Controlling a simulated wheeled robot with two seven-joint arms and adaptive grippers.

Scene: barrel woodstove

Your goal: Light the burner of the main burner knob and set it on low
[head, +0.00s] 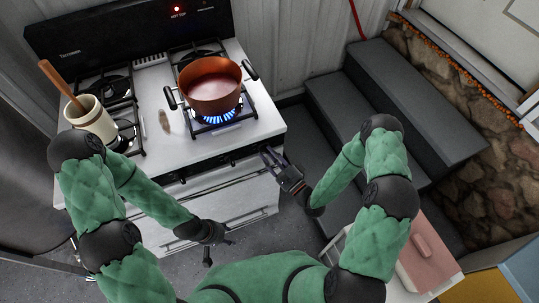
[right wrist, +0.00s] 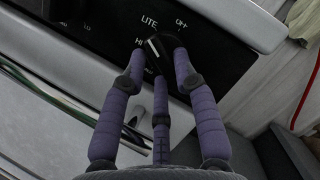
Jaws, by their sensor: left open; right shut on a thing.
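The stove's main burner knob (right wrist: 162,45) is black with a pale mark, on the black front panel at the stove's right end. Printed LITE, OFF and HI labels surround it; its exact setting is hard to read. My right gripper (head: 268,156) is at the front panel, its purple fingers (right wrist: 158,60) shut around the knob in the right wrist view. The front right burner (head: 222,118) burns with a blue flame ring under a copper pot (head: 214,88). My left gripper (head: 224,243) is open and empty, low in front of the stove.
A cream crock (head: 91,120) with a wooden-handled utensil stands on the left burners. A small brown shaker (head: 164,121) stands mid-stovetop. Dark steps (head: 390,95) rise to the right. A pink box (head: 426,252) sits at lower right.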

